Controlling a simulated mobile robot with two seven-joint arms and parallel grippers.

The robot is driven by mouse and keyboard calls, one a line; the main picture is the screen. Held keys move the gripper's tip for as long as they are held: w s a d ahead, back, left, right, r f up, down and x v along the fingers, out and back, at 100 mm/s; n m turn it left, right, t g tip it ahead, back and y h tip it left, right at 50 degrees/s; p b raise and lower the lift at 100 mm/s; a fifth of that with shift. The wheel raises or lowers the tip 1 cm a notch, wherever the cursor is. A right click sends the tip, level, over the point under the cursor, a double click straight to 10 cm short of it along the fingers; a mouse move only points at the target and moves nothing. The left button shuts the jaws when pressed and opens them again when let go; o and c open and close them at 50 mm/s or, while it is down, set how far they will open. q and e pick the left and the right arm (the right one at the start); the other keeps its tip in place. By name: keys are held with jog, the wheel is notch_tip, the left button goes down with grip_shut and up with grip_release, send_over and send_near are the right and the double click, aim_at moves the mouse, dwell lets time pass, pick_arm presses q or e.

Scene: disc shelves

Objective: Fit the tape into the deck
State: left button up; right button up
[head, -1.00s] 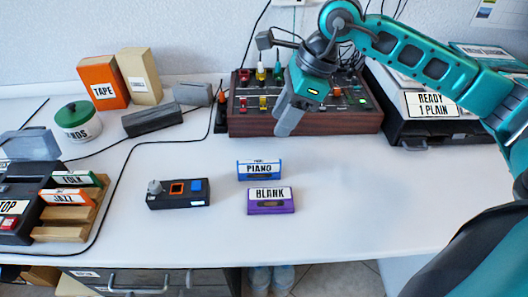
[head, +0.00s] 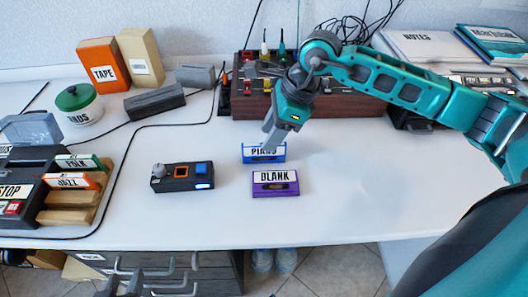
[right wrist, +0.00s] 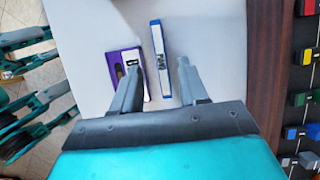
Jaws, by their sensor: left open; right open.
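My right gripper (head: 268,149) is open, pointing down at the blue PIANO tape (head: 250,158) and covering part of its label. In the right wrist view the blue tape (right wrist: 160,58) lies between the two open fingers; whether they touch it I cannot tell. The purple BLANK tape (head: 275,189) lies just in front of the blue one; it also shows in the right wrist view (right wrist: 113,62), partly behind a finger. The dark deck with a STOP label (head: 35,168) stands at the left edge, partly cut off. My left gripper (head: 122,284) is open and empty low at the bottom left, before the drawers.
A wooden rack (head: 62,216) holds FOLK and JAZZ tapes beside the deck. A small dark box with buttons (head: 182,177) stands left of the loose tapes. A wood-sided mixer (head: 340,106) stands behind the right gripper. The table right of the tapes is clear.

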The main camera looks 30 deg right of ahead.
aim_at(264, 153)
jog(key=x, duration=0.3)
jog(key=shift+f, duration=0.3)
jog(key=shift+d, duration=0.1)
jog(key=shift+f+b, duration=0.2)
jog(key=shift+b, duration=0.25)
grip_shut()
dwell(0.4)
